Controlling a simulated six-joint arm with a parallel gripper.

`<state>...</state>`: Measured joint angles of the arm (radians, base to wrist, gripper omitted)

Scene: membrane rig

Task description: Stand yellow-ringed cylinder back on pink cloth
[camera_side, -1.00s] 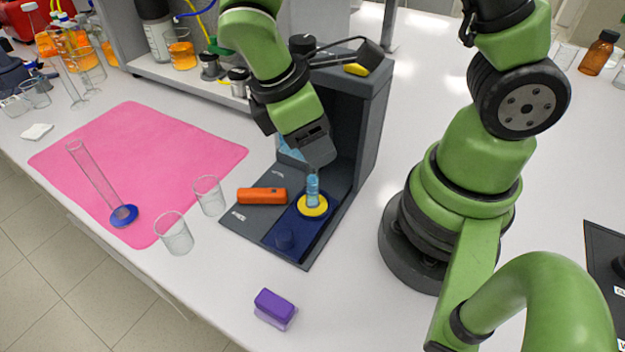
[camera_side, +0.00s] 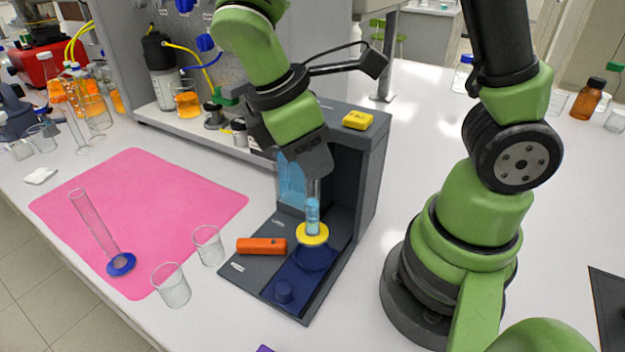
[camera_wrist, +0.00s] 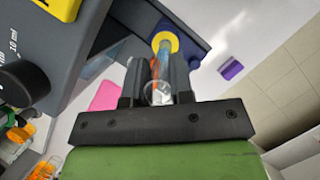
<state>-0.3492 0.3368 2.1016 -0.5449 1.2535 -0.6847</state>
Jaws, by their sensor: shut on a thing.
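The yellow-ringed cylinder (camera_side: 312,213) is a clear tube with blue liquid and a yellow ring at its foot. My gripper (camera_side: 311,178) is shut on its upper part and holds it upright, just above the dark blue plate of the grey rig. In the wrist view the cylinder runs out between the two fingers (camera_wrist: 158,84), with the yellow ring (camera_wrist: 165,42) at its far end. The pink cloth (camera_side: 165,195) lies flat on the bench to the left. A similar blue-footed cylinder (camera_side: 96,222) stands on its near edge.
The grey rig (camera_side: 361,175) has a back wall close behind my gripper. An orange block (camera_side: 261,246) lies on the rig's base. Two empty beakers (camera_side: 208,247) (camera_side: 172,286) stand between rig and cloth. Most of the cloth is bare.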

